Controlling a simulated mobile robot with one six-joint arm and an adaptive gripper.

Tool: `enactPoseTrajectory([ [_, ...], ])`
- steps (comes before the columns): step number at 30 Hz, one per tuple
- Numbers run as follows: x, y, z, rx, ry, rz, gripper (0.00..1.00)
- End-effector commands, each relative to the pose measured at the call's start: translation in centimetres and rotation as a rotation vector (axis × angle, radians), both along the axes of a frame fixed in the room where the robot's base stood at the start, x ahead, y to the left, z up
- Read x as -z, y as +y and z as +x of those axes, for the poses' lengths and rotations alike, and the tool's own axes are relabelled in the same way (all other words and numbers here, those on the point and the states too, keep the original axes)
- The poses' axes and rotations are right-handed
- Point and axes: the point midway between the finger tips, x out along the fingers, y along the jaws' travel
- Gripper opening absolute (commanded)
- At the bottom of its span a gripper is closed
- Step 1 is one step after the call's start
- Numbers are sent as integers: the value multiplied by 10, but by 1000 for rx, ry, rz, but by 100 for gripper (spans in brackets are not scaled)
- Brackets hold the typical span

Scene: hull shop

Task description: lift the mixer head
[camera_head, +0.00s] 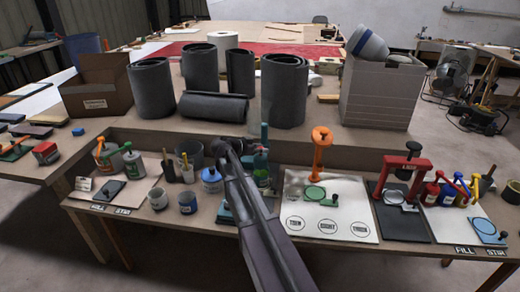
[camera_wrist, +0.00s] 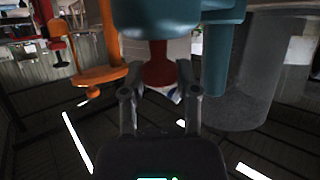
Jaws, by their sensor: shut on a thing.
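The mixer is teal and stands on the table behind the end of my arm; a teal part (camera_head: 264,132) of it shows in the head view. In the upside-down wrist view the rounded teal mixer head (camera_wrist: 178,18) fills the top middle, with a teal upright (camera_wrist: 222,50) beside it. A red handle (camera_wrist: 158,66) sticks out from the head between my fingers. My gripper (camera_wrist: 160,80) is shut on this red handle. In the head view my gripper (camera_head: 250,152) and arm hide much of the mixer. I cannot tell how far the head is tilted.
An orange stand (camera_head: 321,150) on a white board (camera_head: 335,225) stands to the right, with a red press (camera_head: 403,168) farther right. Grey rolls (camera_head: 284,92) and a grey bin (camera_head: 382,95) stand on the table behind.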

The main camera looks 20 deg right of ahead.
Motion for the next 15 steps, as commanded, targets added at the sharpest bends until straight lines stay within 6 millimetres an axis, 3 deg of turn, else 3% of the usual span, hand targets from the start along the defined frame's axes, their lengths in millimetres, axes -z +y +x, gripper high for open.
enactPoseTrajectory([
  [15, -52, 0, 3, -5, -2, -3, 0],
])
